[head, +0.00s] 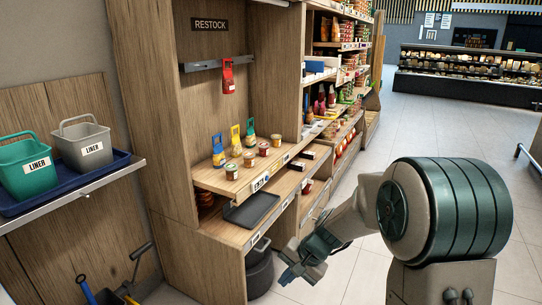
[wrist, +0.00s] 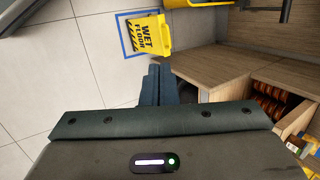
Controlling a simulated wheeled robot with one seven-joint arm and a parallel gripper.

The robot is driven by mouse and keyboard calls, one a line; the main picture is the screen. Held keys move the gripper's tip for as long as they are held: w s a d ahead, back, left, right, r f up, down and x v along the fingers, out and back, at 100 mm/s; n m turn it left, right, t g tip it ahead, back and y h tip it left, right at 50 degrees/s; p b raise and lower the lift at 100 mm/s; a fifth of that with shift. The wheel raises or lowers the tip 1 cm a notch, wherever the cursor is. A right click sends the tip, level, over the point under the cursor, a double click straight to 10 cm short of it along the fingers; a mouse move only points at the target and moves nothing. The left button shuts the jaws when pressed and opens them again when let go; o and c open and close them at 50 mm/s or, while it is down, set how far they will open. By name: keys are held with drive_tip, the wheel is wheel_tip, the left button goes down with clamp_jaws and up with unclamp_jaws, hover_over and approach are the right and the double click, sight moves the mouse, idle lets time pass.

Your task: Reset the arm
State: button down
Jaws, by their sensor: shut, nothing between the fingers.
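My arm reaches in from the right side of the head view, bent and angled down to the left. My gripper (head: 290,272) is low, in front of the wooden restock shelf unit (head: 222,275), over the floor. In the wrist view my gripper (wrist: 158,70) points away from the camera, with its two dark fingers together and nothing between them. It is apart from the shelf goods. The far side of the gripper is hidden.
Jars and coloured packs stand on the shelf (head: 217,179); a black tray (head: 252,209) lies below. Green (head: 27,166) and grey (head: 83,145) liner bins stand left. The wrist view shows a yellow wet-floor sign (wrist: 146,35). Open floor (head: 420,128) lies behind my arm.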

drive_tip(key=s+d+r+n+h+p, duration=0.2)
drive_tip(key=s+d+r+p, duration=0.3)
drive_tip(key=s+r, duration=0.5)
drive_tip(key=s+d+r+n+t+h+p, duration=0.1)
drive_tip(key=s+d+r+n+h+p, duration=0.2)
drive_tip(key=s+r, duration=0.7)
drive_tip(key=d+r+p, duration=0.1)
drive_tip(key=d, duration=0.1)
drive_tip(key=shift+d+r+h+p, duration=0.2)
drive_tip(key=shift+d+h+p, duration=0.1)
drive_tip(key=shift+d+p, duration=0.1)
